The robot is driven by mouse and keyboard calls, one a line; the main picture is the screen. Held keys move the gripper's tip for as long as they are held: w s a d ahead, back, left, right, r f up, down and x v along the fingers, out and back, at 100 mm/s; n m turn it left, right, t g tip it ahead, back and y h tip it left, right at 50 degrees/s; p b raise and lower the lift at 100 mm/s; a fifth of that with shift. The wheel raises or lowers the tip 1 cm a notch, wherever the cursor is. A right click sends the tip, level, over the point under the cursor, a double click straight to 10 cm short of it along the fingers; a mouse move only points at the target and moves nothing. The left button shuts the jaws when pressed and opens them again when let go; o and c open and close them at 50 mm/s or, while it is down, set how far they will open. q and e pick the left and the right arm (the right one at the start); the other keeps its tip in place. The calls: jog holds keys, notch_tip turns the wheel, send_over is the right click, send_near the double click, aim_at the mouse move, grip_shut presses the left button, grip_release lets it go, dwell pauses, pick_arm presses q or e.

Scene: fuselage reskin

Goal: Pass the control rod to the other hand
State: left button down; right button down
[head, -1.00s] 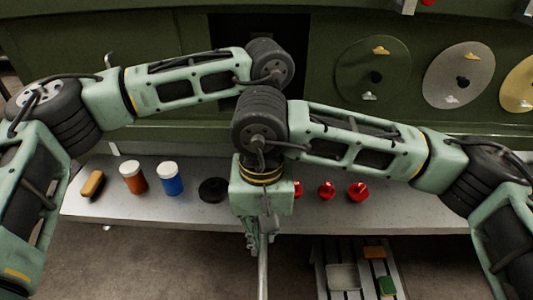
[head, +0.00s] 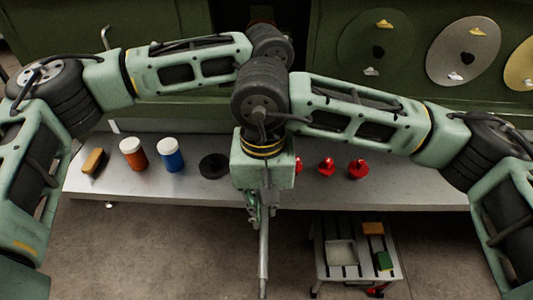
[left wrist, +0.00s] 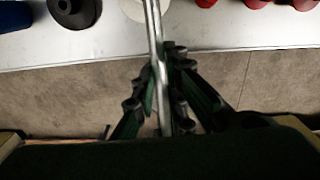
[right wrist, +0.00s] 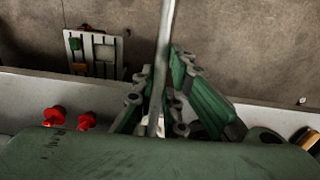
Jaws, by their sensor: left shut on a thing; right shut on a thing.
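The control rod (head: 263,255) is a thin grey metal rod pointing down toward the bottom of the head view, near the middle. My right gripper (head: 258,212) is shut on it, and the right wrist view shows the rod (right wrist: 167,45) running up between the fingers (right wrist: 158,105). My left gripper (left wrist: 163,95) is also shut on the rod (left wrist: 153,25) in the left wrist view. In the head view the left gripper is hidden behind the right arm. I cannot tell how far apart the two grips are.
A grey workbench (head: 135,184) bears a yellow-brown block (head: 94,161), an orange jar (head: 133,153), a blue jar (head: 171,154), a black disc (head: 214,166) and red knobbed parts (head: 358,169). A low slatted stool (head: 340,271) stands at lower right. Round plates (head: 463,50) hang behind.

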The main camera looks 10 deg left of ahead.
jog(key=c, duration=1.7)
grip_release()
jog(key=shift+a, duration=0.15)
